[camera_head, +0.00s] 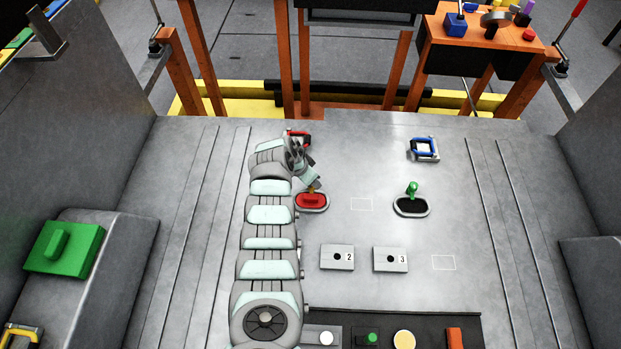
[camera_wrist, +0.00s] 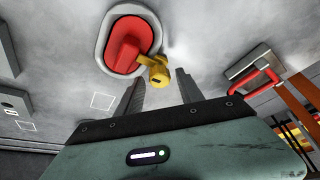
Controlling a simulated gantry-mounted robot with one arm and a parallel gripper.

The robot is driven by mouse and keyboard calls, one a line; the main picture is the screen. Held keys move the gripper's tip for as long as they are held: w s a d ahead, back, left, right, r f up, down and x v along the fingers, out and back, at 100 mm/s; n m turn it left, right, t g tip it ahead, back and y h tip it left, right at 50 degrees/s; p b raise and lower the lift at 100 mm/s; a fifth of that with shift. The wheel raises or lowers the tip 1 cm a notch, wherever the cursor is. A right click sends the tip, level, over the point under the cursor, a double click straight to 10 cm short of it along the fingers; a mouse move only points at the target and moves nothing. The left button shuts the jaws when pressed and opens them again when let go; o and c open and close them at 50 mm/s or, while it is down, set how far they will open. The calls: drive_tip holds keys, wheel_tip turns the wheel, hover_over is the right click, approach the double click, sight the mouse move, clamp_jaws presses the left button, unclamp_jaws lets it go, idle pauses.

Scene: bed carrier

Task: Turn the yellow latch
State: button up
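The yellow latch (camera_wrist: 157,70) is a short yellow knob beside a red handle on a red oval plate (camera_wrist: 128,40) with a grey rim. In the head view, a bit of yellow (camera_head: 311,188) shows just above the red oval plate (camera_head: 311,201), partly covered by my wrist. My gripper (camera_wrist: 162,82) is open, its two dark fingers apart on either side of the yellow knob in the picture. I cannot tell whether either finger touches it. In the head view, my gripper (camera_head: 310,181) points down at the plate, and its fingers are hard to make out.
A red square handle (camera_wrist: 257,82) lies beyond my gripper. A green latch (camera_head: 412,190) and a blue square handle (camera_head: 424,149) stand to the right.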

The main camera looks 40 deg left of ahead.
clamp_jaws()
